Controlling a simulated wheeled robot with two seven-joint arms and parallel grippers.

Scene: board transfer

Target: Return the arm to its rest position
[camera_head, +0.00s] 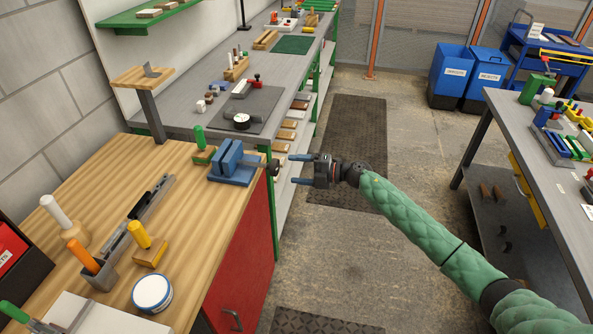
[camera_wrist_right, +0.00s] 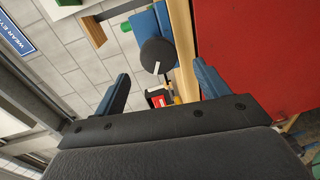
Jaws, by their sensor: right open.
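My right arm (camera_head: 415,221), in a green quilted sleeve, reaches in from the lower right of the head view. Its gripper (camera_head: 297,169) is open and empty, with its blue fingers pointing left. It hangs over the aisle just off the edge of the wooden bench. In the right wrist view the two blue fingers (camera_wrist_right: 160,78) stand wide apart with nothing held between them. A blue vise (camera_head: 231,165) is at the bench corner, its dark screw end facing my fingers with a gap. My left gripper is not in view.
The wooden bench (camera_head: 205,205) holds several hand tools and a round white tin (camera_head: 152,293). A grey bench (camera_head: 205,118) continues behind it. A grey table (camera_head: 545,150) stands at the right, blue bins (camera_head: 451,75) at the back. The aisle floor (camera_head: 335,235) is clear.

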